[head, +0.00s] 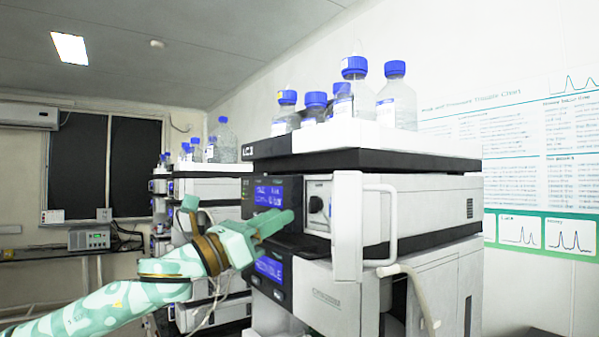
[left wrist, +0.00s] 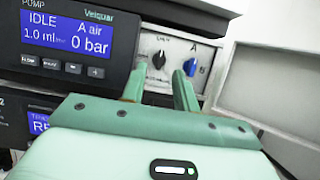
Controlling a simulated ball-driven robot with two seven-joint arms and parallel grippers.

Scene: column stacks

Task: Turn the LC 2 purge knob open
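In the left wrist view a black knob (left wrist: 159,60) and a blue knob (left wrist: 190,67) sit on the pump's pale front panel (left wrist: 172,47). An "A" stands above the blue knob; the black knob's label is too small to read. My left gripper (left wrist: 159,80) has its two green fingers apart, with the black knob seen between their tips and nothing held. The right finger points toward the blue knob. In the head view the left gripper (head: 287,221) is beside the display, left of a dark knob (head: 315,204). My right gripper is not in view.
The pump display (left wrist: 68,40) reads IDLE, 1.0 ml/min, A air, 0 bar. A white door (head: 347,225) stands open right of the panel, with a handle (head: 393,225). Blue-capped bottles (head: 355,95) stand on top. Another instrument stack (head: 205,187) stands behind.

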